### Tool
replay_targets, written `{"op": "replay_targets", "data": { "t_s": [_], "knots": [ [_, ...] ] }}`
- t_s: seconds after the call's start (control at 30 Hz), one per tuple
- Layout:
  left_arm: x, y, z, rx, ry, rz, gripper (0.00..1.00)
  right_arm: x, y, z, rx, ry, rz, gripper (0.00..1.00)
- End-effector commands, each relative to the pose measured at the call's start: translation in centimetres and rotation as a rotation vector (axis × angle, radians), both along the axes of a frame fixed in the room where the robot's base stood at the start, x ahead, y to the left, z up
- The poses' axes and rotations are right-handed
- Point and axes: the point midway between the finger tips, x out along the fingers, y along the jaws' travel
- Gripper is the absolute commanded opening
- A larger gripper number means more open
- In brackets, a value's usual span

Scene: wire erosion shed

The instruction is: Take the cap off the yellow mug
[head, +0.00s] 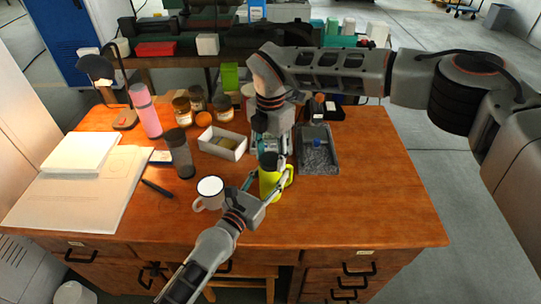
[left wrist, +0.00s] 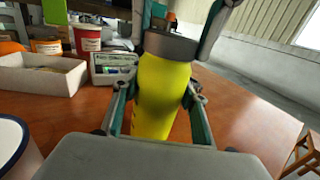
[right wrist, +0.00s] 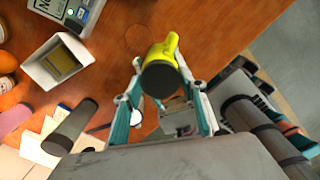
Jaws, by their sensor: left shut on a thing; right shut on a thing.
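The yellow mug (head: 269,183) is upright near the front middle of the desk, with a dark grey cap (head: 268,160) on its top. In the left wrist view the yellow body (left wrist: 160,90) narrows up to the cap (left wrist: 171,45), and no gap shows between them. My left gripper (head: 270,182) is shut on the mug's body, one finger on each side. My right gripper (head: 268,151) comes from above and is shut on the cap; in the right wrist view the cap (right wrist: 160,78) sits between its fingertips. The mug's base is partly hidden.
A white mug (head: 209,193) stands close left of my left gripper. A grey bottle (head: 180,158), an open white box (head: 222,144) and a pink bottle (head: 146,113) are further left. A grey tray (head: 318,155) lies just right. The desk's right side is clear.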

Motion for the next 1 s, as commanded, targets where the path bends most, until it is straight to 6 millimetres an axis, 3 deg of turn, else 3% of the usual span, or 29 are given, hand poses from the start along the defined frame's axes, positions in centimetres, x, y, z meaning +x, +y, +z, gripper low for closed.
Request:
{"op": "replay_targets", "data": {
  "t_s": [1.0],
  "knots": [
    [-0.03,-0.02,-0.08,0.000,0.001,-0.001,0.00,-0.03,0.01,0.12,-0.001,0.000,1.919,0.16]
  ]
}}
